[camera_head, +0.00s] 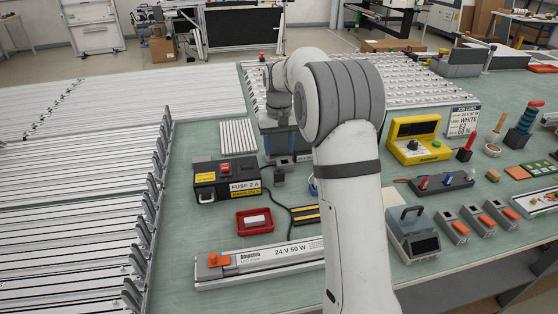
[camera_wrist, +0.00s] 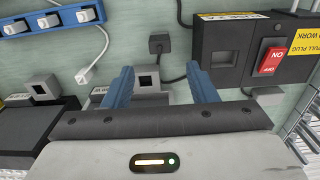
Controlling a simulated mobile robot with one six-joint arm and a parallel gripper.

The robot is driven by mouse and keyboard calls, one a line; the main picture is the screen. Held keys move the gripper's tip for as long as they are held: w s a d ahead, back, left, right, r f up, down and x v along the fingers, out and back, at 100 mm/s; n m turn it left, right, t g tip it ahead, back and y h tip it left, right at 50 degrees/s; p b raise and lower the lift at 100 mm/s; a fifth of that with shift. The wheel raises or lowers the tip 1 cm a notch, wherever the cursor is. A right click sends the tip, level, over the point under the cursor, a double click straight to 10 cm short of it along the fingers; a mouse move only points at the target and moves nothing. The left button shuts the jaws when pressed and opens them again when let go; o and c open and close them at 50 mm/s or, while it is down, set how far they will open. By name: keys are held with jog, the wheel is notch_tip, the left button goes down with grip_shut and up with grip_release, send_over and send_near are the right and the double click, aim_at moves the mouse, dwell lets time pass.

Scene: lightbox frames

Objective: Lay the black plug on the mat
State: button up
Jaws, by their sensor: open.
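The black plug (camera_wrist: 161,44) lies on the green bench in the wrist view, with a dark cord running from it. In the head view a small dark shape (camera_head: 279,176) beside the fuse box looks like the same plug. My gripper (camera_wrist: 160,68) is open and empty, its blue fingers apart. A grey block with a square socket (camera_wrist: 147,78) shows between the fingers; the plug is beyond the fingertips, apart from them. I cannot tell for sure which piece is the mat; a flat black-and-yellow striped piece (camera_head: 304,215) lies on the bench, partly behind my arm.
A black fuse box (camera_head: 226,180) with a red switch stands beside the plug. A red tray (camera_head: 254,222) and a long lamp unit (camera_head: 265,258) are nearer. A blue switch strip (camera_wrist: 50,22) and a white-ended lead (camera_wrist: 86,74) lie left in the wrist view.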

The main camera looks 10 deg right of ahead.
jog(key=s+r+t, duration=0.1)
jog(key=s+r, duration=0.3)
jog(key=s, duration=0.4)
jog(key=s+r, duration=0.3)
jog(key=s, duration=0.6)
jog(key=s+f, duration=0.2)
jog(key=s, duration=0.7)
jog(key=s+f+t, duration=0.1)
jog(key=s+f, duration=0.1)
jog(key=s, duration=0.7)
jog(key=shift+a+t, duration=0.2)
jog(key=shift+t, duration=0.1)
